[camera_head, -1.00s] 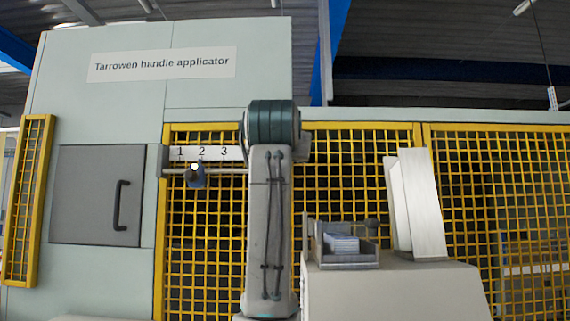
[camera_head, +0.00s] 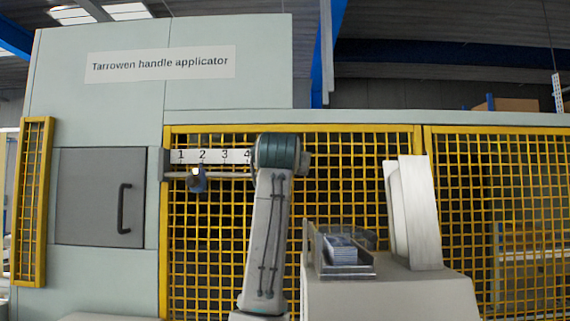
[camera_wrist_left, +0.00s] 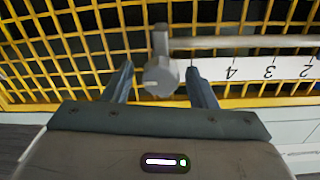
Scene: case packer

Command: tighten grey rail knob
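In the left wrist view a round grey knob (camera_wrist_left: 160,77) sits by the end of a pale rail (camera_wrist_left: 235,43), beyond the mark 4 on the white number scale (camera_wrist_left: 255,70). My left gripper (camera_wrist_left: 160,84) is open, with one finger on each side of the knob and a small gap showing on both sides. In the head view the left arm's wrist covers the knob and gripper. There the scale (camera_head: 213,156) shows 1 to 4, and a dark blue-grey slider (camera_head: 198,184) hangs on the rail below mark 2. My right gripper is in neither view.
Yellow mesh guarding (camera_head: 215,255) stands close behind the rail. The cabinet with a dark door (camera_head: 95,195) is at the left. At the right a pale machine body (camera_head: 390,297) carries an open tray (camera_head: 348,271) with a small stack inside and a tilted white panel (camera_head: 422,212).

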